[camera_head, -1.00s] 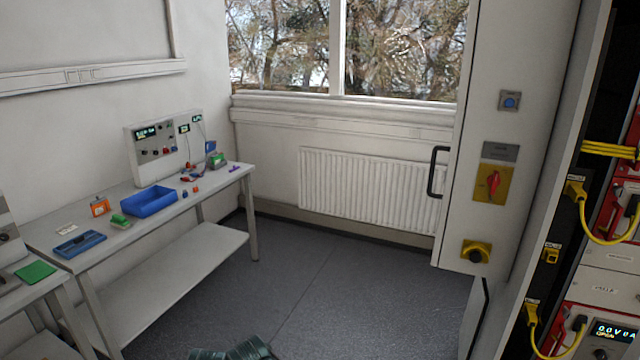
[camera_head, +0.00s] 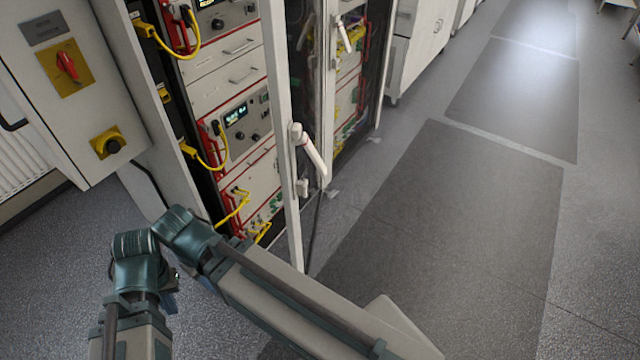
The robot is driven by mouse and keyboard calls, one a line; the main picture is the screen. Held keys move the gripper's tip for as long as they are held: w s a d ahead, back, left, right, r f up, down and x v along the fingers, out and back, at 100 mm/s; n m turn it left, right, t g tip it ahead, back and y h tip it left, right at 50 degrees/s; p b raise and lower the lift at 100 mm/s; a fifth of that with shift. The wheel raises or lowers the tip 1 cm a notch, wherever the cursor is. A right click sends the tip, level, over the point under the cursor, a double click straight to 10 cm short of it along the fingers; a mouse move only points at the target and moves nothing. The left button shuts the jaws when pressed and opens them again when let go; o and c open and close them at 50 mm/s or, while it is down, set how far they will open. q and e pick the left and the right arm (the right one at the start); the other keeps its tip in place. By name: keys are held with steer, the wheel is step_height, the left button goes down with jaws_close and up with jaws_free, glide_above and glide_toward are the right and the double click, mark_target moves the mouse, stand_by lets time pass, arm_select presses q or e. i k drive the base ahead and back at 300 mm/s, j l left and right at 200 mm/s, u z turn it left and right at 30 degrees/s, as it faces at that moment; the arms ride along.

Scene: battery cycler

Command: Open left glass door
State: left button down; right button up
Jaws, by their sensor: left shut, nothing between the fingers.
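The cabinet on the left holds red-framed instruments with yellow cables. A glass door with a pale upright frame (camera_head: 281,130) stands at its front. A white lever handle (camera_head: 311,152) on this frame sticks out at a slant. No finger touches the handle. My left gripper's fingers cannot be made out clearly. My right gripper does not show.
A second white handle (camera_head: 345,35) sits on a farther cabinet front. A grey side panel with a red switch (camera_head: 66,65) and a yellow-and-black knob (camera_head: 108,143) stands at left. Open floor (camera_head: 460,210) with darker mats lies to the right. White cupboards (camera_head: 420,40) stand behind.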

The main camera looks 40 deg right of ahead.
mark_target(273, 13)
steer(key=i+j+z, duration=0.15)
steer(key=z, duration=0.3)
steer(key=i+j+z, duration=0.1)
steer(key=j+z, duration=0.35)
steer(key=i+j+z, duration=0.1)
steer(key=j+z, duration=0.15)
steer(key=z, duration=0.15)
steer(key=j+z, duration=0.3)
steer(key=z, duration=0.15)
